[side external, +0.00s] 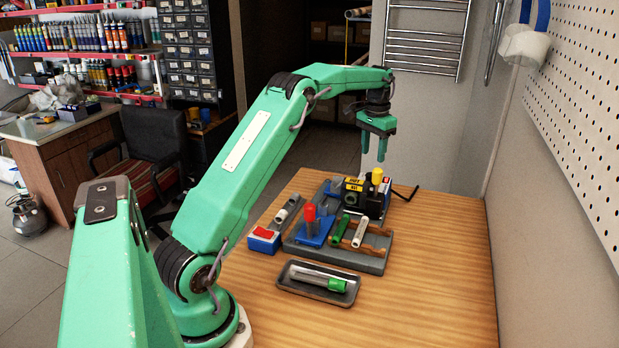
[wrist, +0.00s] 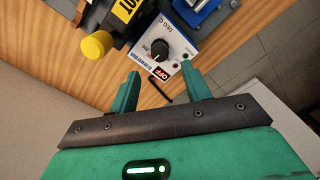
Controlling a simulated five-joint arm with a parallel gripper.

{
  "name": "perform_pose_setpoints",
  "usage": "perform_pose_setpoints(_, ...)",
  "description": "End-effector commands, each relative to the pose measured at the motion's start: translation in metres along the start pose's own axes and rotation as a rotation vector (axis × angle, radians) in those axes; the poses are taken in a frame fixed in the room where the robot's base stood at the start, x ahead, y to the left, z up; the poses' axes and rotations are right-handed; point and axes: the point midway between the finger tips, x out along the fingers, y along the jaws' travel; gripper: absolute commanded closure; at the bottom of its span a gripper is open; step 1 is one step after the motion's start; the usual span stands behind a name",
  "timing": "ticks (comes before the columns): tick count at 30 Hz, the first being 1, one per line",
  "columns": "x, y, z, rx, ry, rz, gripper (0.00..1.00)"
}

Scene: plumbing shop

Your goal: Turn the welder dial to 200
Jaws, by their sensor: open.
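The welder dial (wrist: 160,49) is a round black knob on a white panel (wrist: 174,42) in the wrist view. Its pointer and scale are too small to read. A small red display or label (wrist: 162,75) sits on the panel near the knob. My gripper (wrist: 160,88) is open and empty, and its two green fingers point toward the panel, short of the knob. In the side view my gripper (side external: 374,150) hangs above the dark welder unit (side external: 357,193) at the back of the bench. The dial cannot be made out there.
A yellow cap (wrist: 96,45) stands on the welder unit beside the panel. A bent black rod (side external: 406,193) lies at its right. A grey rack (side external: 370,263) with pipes, a red-and-blue box (side external: 264,240) and a dark tray (side external: 290,285) stand in front. The bench's right side is clear.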

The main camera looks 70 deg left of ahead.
Motion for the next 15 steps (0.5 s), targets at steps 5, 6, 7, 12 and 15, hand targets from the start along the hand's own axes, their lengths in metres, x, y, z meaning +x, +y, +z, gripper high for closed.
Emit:
perform_pose_setpoints(5,0.018,0.0,0.001,0.0,-0.003,0.001,0.52)
perform_pose_setpoints(6,0.022,0.0,0.001,0.0,-0.002,0.001,0.52)
perform_pose_setpoints(7,0.026,0.0,0.001,0.0,-0.003,0.001,0.52)
perform_pose_setpoints(12,0.047,0.001,0.001,0.0,-0.002,0.001,0.52)
perform_pose_setpoints(15,0.058,0.0,0.0,0.0,-0.002,0.0,0.52)
